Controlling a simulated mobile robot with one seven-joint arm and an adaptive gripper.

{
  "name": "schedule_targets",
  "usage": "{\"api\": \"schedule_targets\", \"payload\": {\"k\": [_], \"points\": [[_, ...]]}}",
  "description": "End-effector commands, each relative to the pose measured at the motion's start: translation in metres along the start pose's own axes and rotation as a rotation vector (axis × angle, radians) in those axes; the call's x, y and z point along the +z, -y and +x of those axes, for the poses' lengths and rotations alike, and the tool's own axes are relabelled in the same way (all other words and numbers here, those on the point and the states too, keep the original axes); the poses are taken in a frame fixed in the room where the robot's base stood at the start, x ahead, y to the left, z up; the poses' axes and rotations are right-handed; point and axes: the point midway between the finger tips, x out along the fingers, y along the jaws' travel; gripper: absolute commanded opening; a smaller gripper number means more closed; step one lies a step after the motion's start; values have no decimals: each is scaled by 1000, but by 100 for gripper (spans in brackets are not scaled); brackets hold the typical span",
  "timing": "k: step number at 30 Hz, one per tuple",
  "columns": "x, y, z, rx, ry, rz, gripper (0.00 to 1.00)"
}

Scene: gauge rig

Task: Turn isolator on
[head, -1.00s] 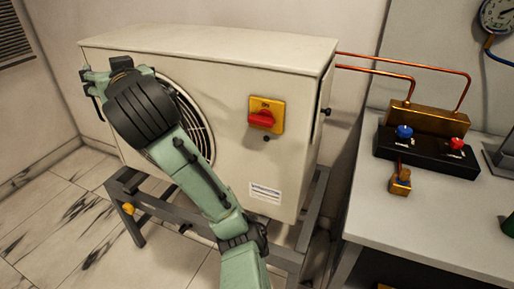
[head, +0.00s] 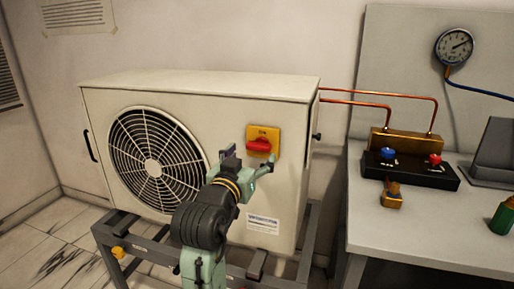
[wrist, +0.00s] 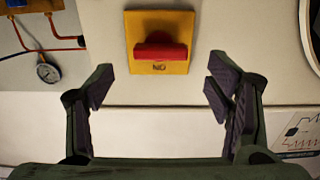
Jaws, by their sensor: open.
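The isolator is a yellow plate (head: 263,134) with a red knob (head: 259,145) on the front of a cream outdoor unit (head: 200,90). Its red handle lies level, crosswise on the plate. My gripper (head: 241,158) is open and empty, just below and left of the isolator in the head view. In the wrist view my gripper (wrist: 160,88) has its fingers spread wide, apart from the knob.
The unit stands on a grey metal frame (head: 150,240). Copper pipes (head: 385,97) run right to a black manifold block (head: 410,170) on a pale bench (head: 440,235). A gauge (head: 454,46) hangs on the back panel. A green bottle (head: 503,218) stands at the bench's right.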

Motion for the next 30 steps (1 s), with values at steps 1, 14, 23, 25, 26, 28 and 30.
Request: {"api": "schedule_targets", "payload": {"k": [1, 14, 23, 25, 26, 28, 30], "points": [[-2, 0, 10, 2, 1, -1, 73], [0, 0, 52, -1, 0, 1, 73], [0, 1, 52, -1, -1, 1, 68], [0, 1, 52, -1, -1, 1, 63], [0, 1, 52, -1, -1, 1, 61], [0, 1, 52, -1, -1, 1, 57], [0, 1, 52, -1, -1, 1, 52]]}}
